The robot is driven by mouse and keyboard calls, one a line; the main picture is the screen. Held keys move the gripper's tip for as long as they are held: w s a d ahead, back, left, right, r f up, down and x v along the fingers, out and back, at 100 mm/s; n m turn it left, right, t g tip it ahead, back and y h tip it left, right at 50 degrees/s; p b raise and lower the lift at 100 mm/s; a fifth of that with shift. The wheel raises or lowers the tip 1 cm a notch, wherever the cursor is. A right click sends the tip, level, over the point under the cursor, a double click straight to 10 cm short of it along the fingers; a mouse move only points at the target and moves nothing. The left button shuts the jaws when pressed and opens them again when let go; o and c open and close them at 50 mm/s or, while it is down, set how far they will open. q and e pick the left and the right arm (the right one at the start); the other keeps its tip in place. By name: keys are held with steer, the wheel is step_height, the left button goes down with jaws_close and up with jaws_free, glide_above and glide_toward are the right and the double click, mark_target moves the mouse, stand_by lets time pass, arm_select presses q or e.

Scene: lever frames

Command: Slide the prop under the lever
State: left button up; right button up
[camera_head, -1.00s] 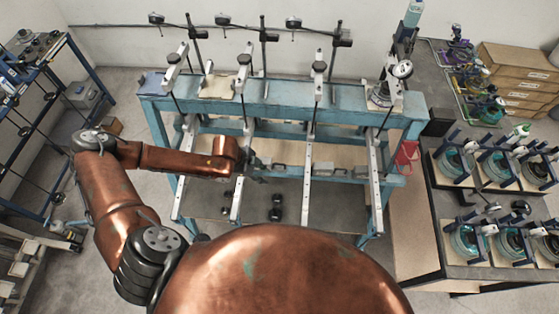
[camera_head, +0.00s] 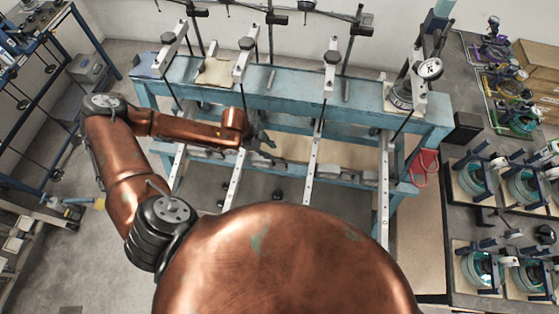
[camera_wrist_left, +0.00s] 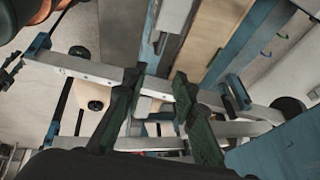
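Several long silver levers, such as the middle one (camera_head: 312,155), slope down toward me from the blue bench (camera_head: 290,103). My left gripper (camera_head: 264,142) is in front of the bench, between two levers. In the left wrist view its dark green fingers (camera_wrist_left: 158,78) are apart, and I see nothing clearly held between them. A silver bar (camera_wrist_left: 80,67) passes behind the fingers there; I cannot tell if they touch it. Which piece is the prop I cannot tell; a pale block (camera_wrist_left: 148,107) shows partly hidden between the fingers. My right gripper is not in view.
A dark side table (camera_head: 440,235) with several round fixtures is at the right. A blue rack (camera_head: 68,85) is at the left. Bare floor (camera_head: 60,270) shows at lower left.

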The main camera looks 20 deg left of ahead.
mark_target(281, 162)
arm_select(q)
steer(key=x, duration=0.3)
steer(key=b+x, duration=0.1)
steer(key=x, duration=0.2)
steer(key=a+b+x, duration=0.1)
steer(key=x, duration=0.3)
steer(key=shift+s+f, duration=0.25)
steer(key=shift+x, duration=0.8)
steer(key=shift+c, duration=0.3)
jaws_close()
